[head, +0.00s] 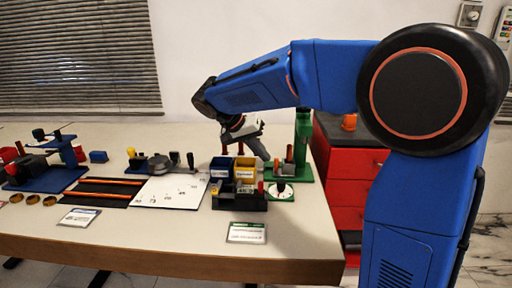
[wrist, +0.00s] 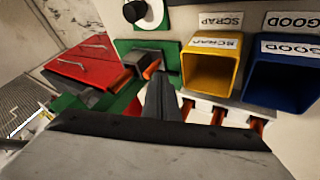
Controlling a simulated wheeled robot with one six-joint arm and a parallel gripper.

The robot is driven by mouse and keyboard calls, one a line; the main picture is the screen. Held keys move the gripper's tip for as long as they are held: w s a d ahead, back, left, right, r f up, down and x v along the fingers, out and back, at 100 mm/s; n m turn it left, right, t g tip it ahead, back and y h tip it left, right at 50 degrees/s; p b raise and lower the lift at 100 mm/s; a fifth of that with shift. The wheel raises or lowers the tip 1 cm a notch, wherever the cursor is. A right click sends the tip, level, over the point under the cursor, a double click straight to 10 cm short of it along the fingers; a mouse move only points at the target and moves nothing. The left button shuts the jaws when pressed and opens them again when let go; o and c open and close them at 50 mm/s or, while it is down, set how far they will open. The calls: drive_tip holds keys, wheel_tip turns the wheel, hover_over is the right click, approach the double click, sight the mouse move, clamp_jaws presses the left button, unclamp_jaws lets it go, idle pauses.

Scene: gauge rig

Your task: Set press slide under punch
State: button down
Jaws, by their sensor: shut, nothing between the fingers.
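The green press (head: 303,135) stands at the right end of the table, with its column upright on a green base. In the wrist view its green base (wrist: 165,56) shows just beyond my fingers. A grey block (wrist: 135,62) with an orange piece (wrist: 151,69) beside it sits at the press; I cannot tell which part is the slide and which the punch. My gripper (head: 263,155) hangs just left of the press column, pointing down. In the wrist view my gripper (wrist: 165,82) is shut and empty, its fingers hiding part of the base.
A yellow bin (wrist: 210,70) and a blue bin (wrist: 288,88) stand close by the gripper. A white dial with a black knob (head: 281,188) is in front of the press. A red drawer cabinet (head: 357,165) stands right of the table. The front of the table is mostly clear.

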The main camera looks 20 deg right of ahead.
sight(286, 162)
drive_tip(key=shift+x, duration=0.85)
drive_tip(key=shift+s+d, duration=0.25)
drive_tip(key=shift+d, duration=0.55)
drive_tip(key=shift+s+d, duration=0.3)
drive_tip(key=shift+d, duration=0.45)
drive_tip(key=shift+s+d, duration=0.25)
drive_tip(key=shift+d, duration=0.65)
